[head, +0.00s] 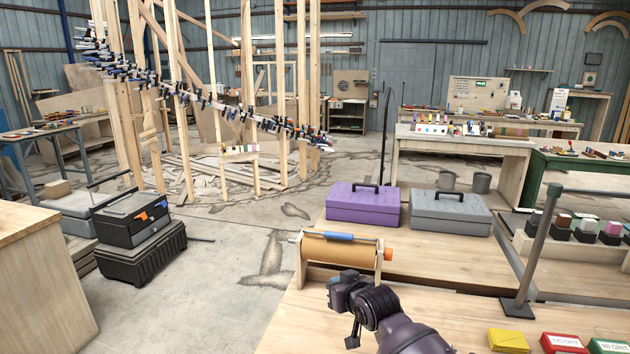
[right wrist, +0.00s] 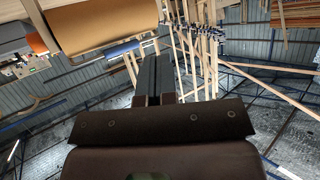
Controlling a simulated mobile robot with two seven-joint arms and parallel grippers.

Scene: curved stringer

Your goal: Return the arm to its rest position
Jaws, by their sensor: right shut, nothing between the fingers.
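My right arm (head: 400,335) comes in from the bottom of the head view. Its dark wrist end is just in front of the brown paper roll (head: 340,250) on its wooden stand. In the right wrist view my right gripper (right wrist: 150,68) has its two dark fingers together with nothing between them. The paper roll also shows in the right wrist view (right wrist: 95,20), beyond and to the left of the fingers. I cannot tell the exact gap between gripper and roll. My left gripper is not in view.
A purple toolbox (head: 362,207) and a grey toolbox (head: 450,213) stand behind the roll. A dark post (head: 540,250) rises at the right. Yellow (head: 508,340), red (head: 562,343) and green (head: 608,346) boxes lie at the front right. Open floor lies left of the bench.

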